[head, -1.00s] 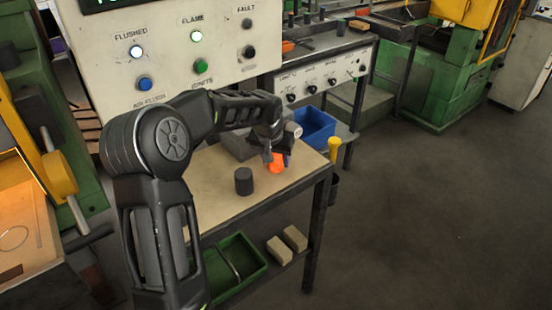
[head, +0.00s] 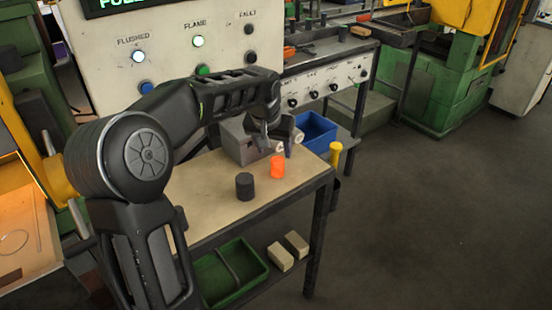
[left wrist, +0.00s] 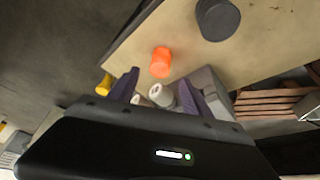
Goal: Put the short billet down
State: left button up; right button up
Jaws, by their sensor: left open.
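The short billet (head: 278,166) glows orange and stands upright on the tan table top (head: 215,205), near its right edge. It also shows in the left wrist view (left wrist: 161,62), ahead of the fingertips and apart from them. My left gripper (head: 275,147) is open and empty, a little above and behind the billet; both its fingers show in the left wrist view (left wrist: 159,80). A dark grey cylinder (head: 245,186) stands on the table to the left of the billet. My right gripper is not in view.
A grey block (head: 236,142) and pale round-ended pieces (head: 298,136) lie at the table's back, by the gripper. A blue bin (head: 317,131) and a yellow-handled thing (head: 336,152) are beyond the right edge. A green tray (head: 232,270) and two pale bricks (head: 296,243) sit on the lower shelf.

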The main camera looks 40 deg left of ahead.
pick_arm(q)
jog(key=v, duration=0.3)
jog(key=shift+r, duration=0.2)
dwell(0.5)
